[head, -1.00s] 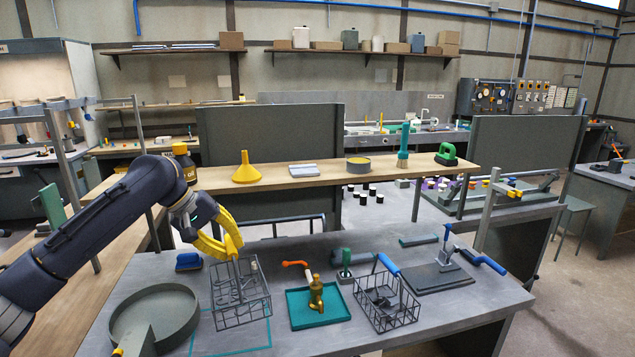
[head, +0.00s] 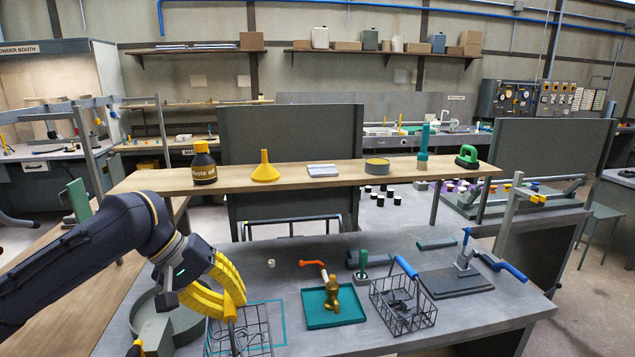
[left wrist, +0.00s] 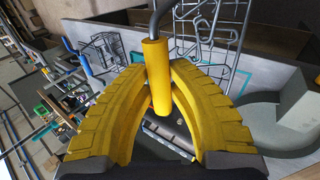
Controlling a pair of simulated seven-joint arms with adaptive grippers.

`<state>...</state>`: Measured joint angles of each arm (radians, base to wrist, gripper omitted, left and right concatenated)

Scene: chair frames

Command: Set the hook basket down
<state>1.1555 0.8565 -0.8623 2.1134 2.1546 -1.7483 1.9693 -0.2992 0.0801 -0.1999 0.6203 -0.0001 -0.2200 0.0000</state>
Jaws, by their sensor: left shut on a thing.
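The hook basket (head: 254,335) is a grey wire basket with a yellow grip on its handle, at the bottom of the head view, its lower edge cut off. My left gripper (head: 233,304) is shut on that yellow grip, above the basket. In the left wrist view, the two yellow fingers (left wrist: 157,72) close on the grip (left wrist: 157,85), and the basket's wires (left wrist: 208,38) show beyond. A teal outline (head: 284,325) on the grey bench shows around and behind the basket. I cannot tell whether the basket touches the bench. My right gripper is not in view.
A grey round pan (head: 150,312) stands left of the basket, partly behind my arm. A teal tray (head: 318,320) with a brass tap lies to the right. Beyond it are a blue-handled wire basket (head: 402,312) and a dark plate (head: 456,281). A raised wooden shelf (head: 335,179) runs behind.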

